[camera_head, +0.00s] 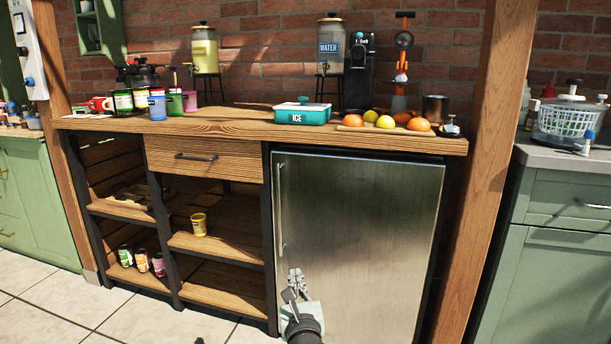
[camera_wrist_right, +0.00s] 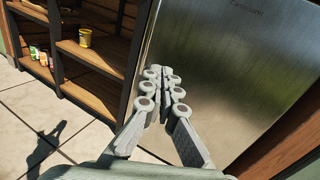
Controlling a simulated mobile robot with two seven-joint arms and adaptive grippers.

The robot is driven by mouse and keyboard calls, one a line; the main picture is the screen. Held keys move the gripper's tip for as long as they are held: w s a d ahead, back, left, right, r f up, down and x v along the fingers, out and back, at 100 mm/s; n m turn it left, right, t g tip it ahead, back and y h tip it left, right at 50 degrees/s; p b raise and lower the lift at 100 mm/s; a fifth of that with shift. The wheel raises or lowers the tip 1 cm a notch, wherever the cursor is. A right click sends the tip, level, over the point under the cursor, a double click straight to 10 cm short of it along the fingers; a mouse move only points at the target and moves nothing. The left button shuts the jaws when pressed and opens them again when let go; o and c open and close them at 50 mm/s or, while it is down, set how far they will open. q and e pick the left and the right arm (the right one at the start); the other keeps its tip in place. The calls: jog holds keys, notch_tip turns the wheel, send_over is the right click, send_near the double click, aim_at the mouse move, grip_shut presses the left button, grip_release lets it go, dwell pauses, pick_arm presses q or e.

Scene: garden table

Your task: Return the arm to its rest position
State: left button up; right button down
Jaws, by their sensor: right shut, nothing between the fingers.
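My right gripper (camera_head: 295,281) is at the bottom centre of the head view, in front of the lower part of the steel fridge door (camera_head: 358,222). It is shut and empty, with its fingertips together. In the right wrist view the gripper (camera_wrist_right: 161,72) points toward the fridge door (camera_wrist_right: 235,75), and its fingers meet with nothing between them. I cannot tell how far the fingertips are from the door. My left gripper is not in either view.
The wooden counter (camera_head: 225,123) holds a teal ice box (camera_head: 303,115), fruit, drink dispensers and cups. Open shelves (camera_head: 215,245) left of the fridge hold a yellow cup (camera_head: 199,224) and several cans. A wooden post (camera_head: 478,200) stands right of the fridge. Tiled floor is clear at lower left.

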jog(key=w+d+f+n+h, duration=0.1)
jog(key=w+d+f+h, duration=0.1)
jog(key=d, duration=1.3)
jog(key=w+d+f+n+h, duration=0.1)
jog(key=d+f+h, duration=0.1)
jog(key=d, duration=1.3)
jog(key=s+d+f+m+g+h, duration=0.2)
jog(key=s+m+g, duration=0.1)
jog(key=s+m, duration=0.75)
jog(key=s+d+f+m+g+h, duration=0.1)
jog(key=s+d+f+m+g, duration=0.15)
jog(key=s+m, duration=0.85)
jog(key=s+a+r+m+g+y, duration=0.15)
jog(key=s+m+g, duration=0.45)
jog(key=s+m, duration=0.9)
jog(key=s+a+f+m+y, duration=0.2)
jog(key=a, duration=0.5)
pick_arm(q)
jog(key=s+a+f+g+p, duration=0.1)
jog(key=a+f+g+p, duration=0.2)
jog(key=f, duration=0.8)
jog(key=p, duration=0.2)
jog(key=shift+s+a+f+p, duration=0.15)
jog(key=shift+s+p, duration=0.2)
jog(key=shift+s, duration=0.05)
pick_arm(e)
jog(key=s+d+f+g, duration=0.3)
jog(key=f, duration=0.7)
jog(key=shift+f, duration=0.25)
jog(key=shift+s+d, duration=0.1)
